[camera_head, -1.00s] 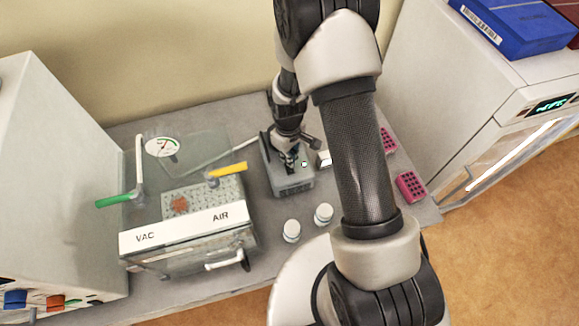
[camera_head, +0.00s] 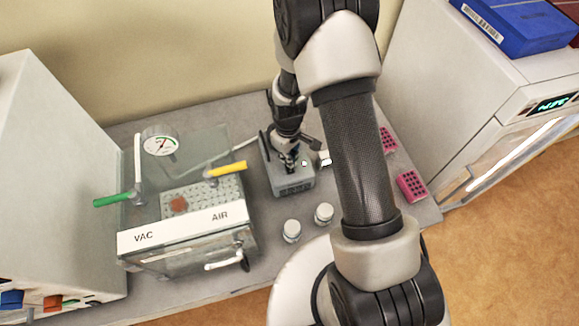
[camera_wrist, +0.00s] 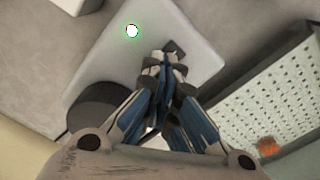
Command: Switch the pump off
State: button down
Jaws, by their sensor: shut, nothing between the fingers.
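The pump is a grey box (camera_head: 292,185) on the bench, right of the clear vacuum chamber in the head view. Its pale top (camera_wrist: 195,35) fills the middle of the wrist view. A small round light with a green rim (camera_wrist: 132,31) shows on that top. My gripper (camera_head: 291,166) is shut and empty, pointing down at the pump's top. In the wrist view its fingertips (camera_wrist: 169,58) are together over a small dark part (camera_wrist: 174,46) on the pump. I cannot tell whether they touch it.
The vacuum chamber (camera_head: 190,245) has a green lever (camera_head: 113,200), a yellow lever (camera_head: 227,169) and a gauge (camera_head: 160,142). Two white-capped jars (camera_head: 292,231) stand in front of the pump. Pink racks (camera_head: 411,186) lie to the right.

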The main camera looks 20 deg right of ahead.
jog(key=shift+f+b, duration=0.5)
jog(key=shift+f, duration=0.15)
jog(key=shift+r+p, duration=2.15)
jog(key=shift+r, duration=1.45)
jog(key=shift+f, duration=0.1)
